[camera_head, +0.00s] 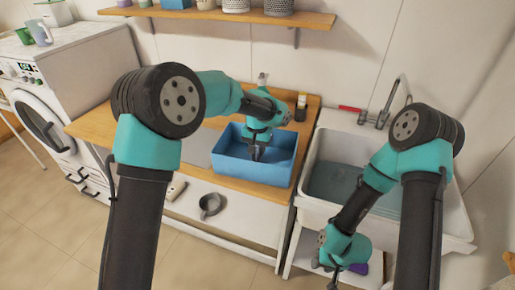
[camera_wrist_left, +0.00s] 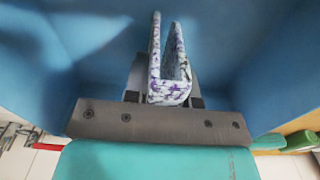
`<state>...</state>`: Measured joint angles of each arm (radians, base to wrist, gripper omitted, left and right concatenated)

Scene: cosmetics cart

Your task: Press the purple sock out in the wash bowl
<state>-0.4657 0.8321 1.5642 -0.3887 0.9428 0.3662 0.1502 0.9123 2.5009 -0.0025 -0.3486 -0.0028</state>
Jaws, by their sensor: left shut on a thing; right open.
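The blue wash bowl (camera_head: 247,172) stands on the wooden counter, and its blue walls fill most of the left wrist view (camera_wrist_left: 60,60). My left gripper (camera_head: 256,154) reaches down into the bowl. In the left wrist view, my left gripper (camera_wrist_left: 164,98) is shut on a folded cloth, mottled white and purple, which looks like the purple sock (camera_wrist_left: 170,90). Two narrow parts of it stick out past the jaws. In the head view the sock cannot be made out. My right gripper (camera_head: 333,282) is low in front of the sink, open, with its fingertips small and hard to see.
A white sink (camera_head: 330,180) with water and a tap (camera_head: 388,103) is right of the bowl. A small dark bottle (camera_head: 300,108) stands behind the bowl. A grey mug (camera_head: 210,205) sits on the lower shelf. A purple item (camera_head: 358,269) lies beside my right gripper. A washing machine (camera_head: 55,120) is left.

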